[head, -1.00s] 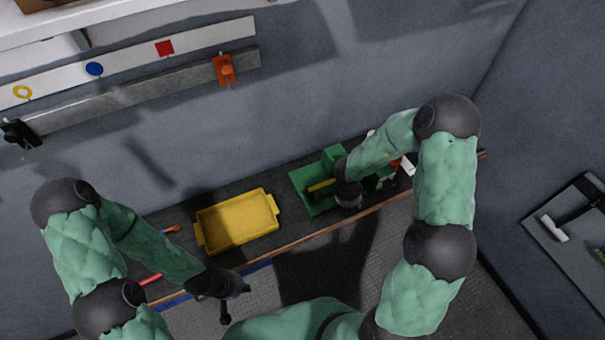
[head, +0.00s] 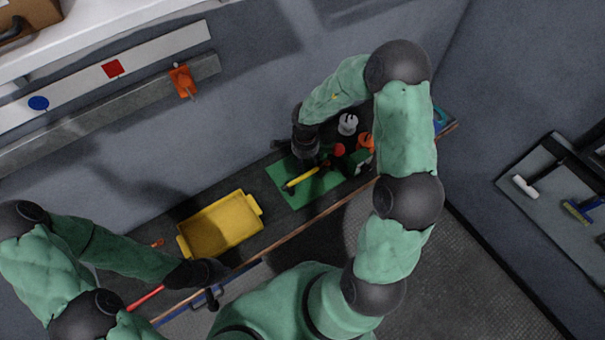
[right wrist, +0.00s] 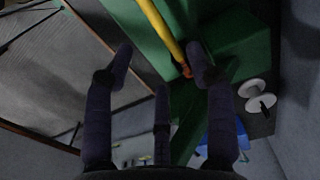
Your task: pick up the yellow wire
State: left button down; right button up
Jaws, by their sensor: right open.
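The yellow wire (head: 302,180) is a short straight rod lying across the green board (head: 290,192) on the bench. In the right wrist view the yellow wire (right wrist: 160,28) runs from the top edge down to an orange-red end close to the right-hand fingertip. My right gripper (head: 322,162) is over the board at the wire's far end. Its fingers (right wrist: 160,66) are spread and empty, with the wire beyond their tips; I cannot tell whether one touches it. My left gripper (head: 210,292) hangs near the bench's front edge, left of the board, its fingers too dark to read.
A yellow tray (head: 222,228) sits left of the board. A white spool-like part (head: 347,124), a red part (head: 339,149) and an orange part (head: 366,142) stand near the board's right side. The wall rises close behind the bench.

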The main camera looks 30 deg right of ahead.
send_over(305, 177)
jog(key=f, duration=0.4)
jog(key=shift+w+f+b, duration=0.2)
jog(key=shift+b, duration=0.1)
jog(key=f, duration=0.4)
jog(key=shift+s+b, duration=0.2)
jog(key=shift+b, duration=0.1)
jog(key=shift+w+f, duration=0.1)
jog(key=shift+f, duration=0.3)
grip_shut()
